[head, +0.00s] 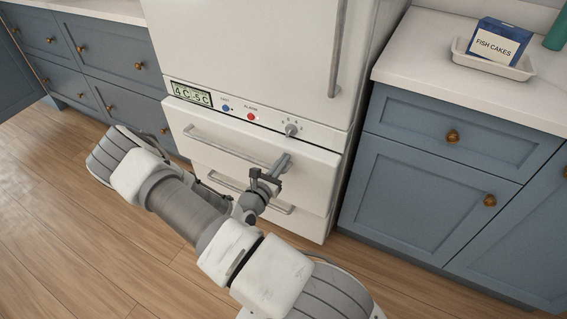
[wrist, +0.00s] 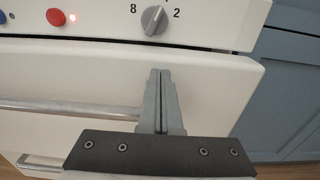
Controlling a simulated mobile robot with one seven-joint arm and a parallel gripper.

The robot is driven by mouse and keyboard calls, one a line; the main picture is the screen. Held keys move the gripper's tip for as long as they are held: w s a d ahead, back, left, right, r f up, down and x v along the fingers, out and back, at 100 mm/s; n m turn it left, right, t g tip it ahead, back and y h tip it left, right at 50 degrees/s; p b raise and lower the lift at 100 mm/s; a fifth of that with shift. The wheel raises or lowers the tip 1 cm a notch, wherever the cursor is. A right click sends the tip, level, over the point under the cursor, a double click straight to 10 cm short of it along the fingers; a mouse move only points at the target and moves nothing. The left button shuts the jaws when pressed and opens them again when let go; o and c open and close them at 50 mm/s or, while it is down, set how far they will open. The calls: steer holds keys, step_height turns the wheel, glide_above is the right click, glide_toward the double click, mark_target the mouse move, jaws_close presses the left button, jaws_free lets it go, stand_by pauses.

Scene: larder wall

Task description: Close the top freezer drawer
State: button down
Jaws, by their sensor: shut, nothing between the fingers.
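The top freezer drawer (head: 225,133) is the white front just under the control strip of the white fridge-freezer, with a long bar handle. Its front stands a little proud of the control strip; how far is hard to tell. In the wrist view the drawer front (wrist: 215,95) fills the middle, with a dark gap along its top edge, and its handle (wrist: 60,106) runs in from the left. My gripper (head: 284,161) is shut and empty, at the right part of the drawer front. Its fingertips (wrist: 160,72) point at the front, right of the handle; touching or just short, I cannot tell.
A lower drawer with its own handle (head: 285,208) sits below. The control strip has a knob (head: 291,130) and a red button (head: 251,117). Blue cabinets (head: 431,200) stand close on the right. A fish cakes box (head: 499,42) sits in a white tray on the counter.

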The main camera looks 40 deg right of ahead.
mark_target(291, 149)
steer(key=shift+w+d, duration=0.1)
steer(key=shift+d, duration=0.15)
steer(key=p+x, duration=0.2)
steer(key=x, duration=0.3)
steer(key=shift+d+r, duration=0.1)
steer(key=shift+w, duration=0.1)
stand_by(0.4)
